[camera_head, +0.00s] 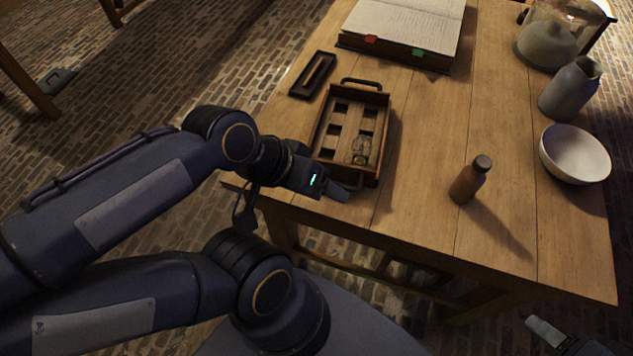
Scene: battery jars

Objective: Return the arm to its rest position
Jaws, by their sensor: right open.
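My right gripper (545,332) shows at the bottom right corner, below the table's front edge and away from everything on the table. It is open and nothing shows in it. My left gripper (342,191) is near the front end of a wooden tray (320,128), seen from the side. I cannot tell whether its fingers are apart or whether they touch the tray. The tray has a dark handle and several square openings. A small clear glass jar (361,150) stands in its front right part.
A brown bottle (468,182) stands upright on the wooden table (430,130). A white bowl (574,154), a grey pitcher (570,88) and a grey domed vessel (547,45) line the right side. An open book (405,25) and a small dark tray (300,88) lie behind.

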